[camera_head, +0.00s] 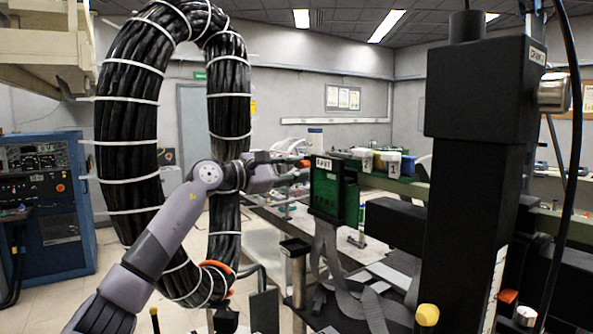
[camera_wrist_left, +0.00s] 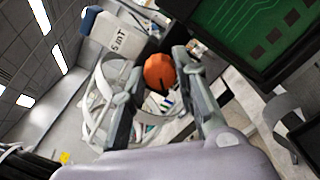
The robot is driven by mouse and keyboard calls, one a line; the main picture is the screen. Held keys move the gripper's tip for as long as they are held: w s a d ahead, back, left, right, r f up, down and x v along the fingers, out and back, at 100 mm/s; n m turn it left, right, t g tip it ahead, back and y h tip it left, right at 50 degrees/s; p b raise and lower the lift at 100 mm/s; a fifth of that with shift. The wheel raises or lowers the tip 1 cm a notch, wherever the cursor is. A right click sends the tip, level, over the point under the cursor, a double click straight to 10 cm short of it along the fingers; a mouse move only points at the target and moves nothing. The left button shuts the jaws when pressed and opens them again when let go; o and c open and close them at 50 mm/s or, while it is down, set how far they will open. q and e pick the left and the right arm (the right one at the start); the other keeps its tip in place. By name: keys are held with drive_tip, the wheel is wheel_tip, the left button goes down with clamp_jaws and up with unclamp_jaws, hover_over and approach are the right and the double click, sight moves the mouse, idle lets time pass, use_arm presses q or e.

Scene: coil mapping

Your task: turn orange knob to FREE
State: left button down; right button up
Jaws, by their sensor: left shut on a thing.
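The orange knob (camera_wrist_left: 159,73) shows between the two fingertips of my left gripper (camera_wrist_left: 158,66) in the wrist view. The gripper is shut on it, with one finger on each side. A dark mark shows on the knob's lower part; I cannot read which setting it points to. In the head view my left arm comes up from the lower left, and the left gripper (camera_head: 287,170) reaches right to the knob (camera_head: 303,163), which is small there and partly hidden by the fingers. No FREE label is readable. My right gripper is not in view.
A green circuit board in a dark frame (camera_head: 325,190) stands just right of the gripper. Thick black cable loops (camera_head: 128,130) hang behind my arm. A large black column (camera_head: 466,180) stands at the right, with a yellow knob (camera_head: 427,315) low beside it.

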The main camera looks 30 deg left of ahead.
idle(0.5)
use_arm(q)
drive_tip(key=c, duration=1.5)
unclamp_jaws()
drive_tip(key=shift+c, duration=0.2)
drive_tip(key=v, duration=1.1)
drive_tip(key=shift+s+a, duration=0.15)
drive_tip(key=shift+s, duration=0.2)
drive_tip(key=shift+s, duration=0.15)
